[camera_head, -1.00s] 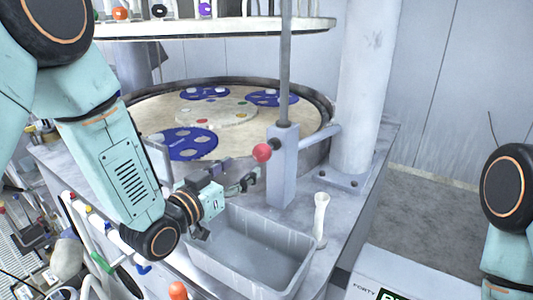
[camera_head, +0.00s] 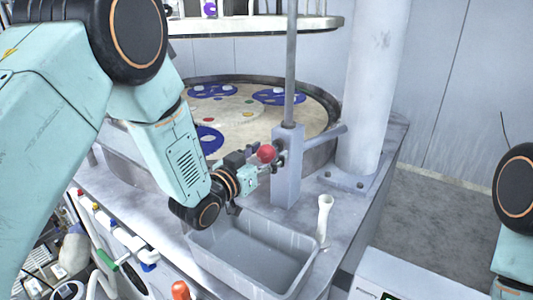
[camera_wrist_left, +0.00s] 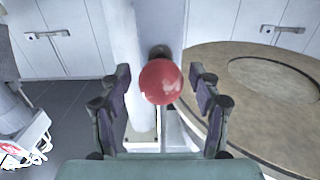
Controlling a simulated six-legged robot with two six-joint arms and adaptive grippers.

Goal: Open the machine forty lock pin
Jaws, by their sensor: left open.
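The lock pin shows as a red ball knob (camera_head: 267,153) on the grey post (camera_head: 287,175) beside the round polishing platen. In the left wrist view the red knob (camera_wrist_left: 160,82) is large and central, with a dark fitting behind it. My left gripper (camera_head: 271,158) is open at the knob. Its two fingers stand one on each side of the knob in the wrist view, with visible gaps on both sides. The pin's shaft is mostly hidden behind the knob. My right gripper is out of view; only part of my right arm shows at the right edge.
The platen (camera_head: 322,112) carries blue discs behind the post. A grey bin (camera_head: 257,258) sits below my left wrist. A pale upright tube (camera_head: 324,215) stands right of the bin. A thick white column (camera_head: 367,110) rises at the back right.

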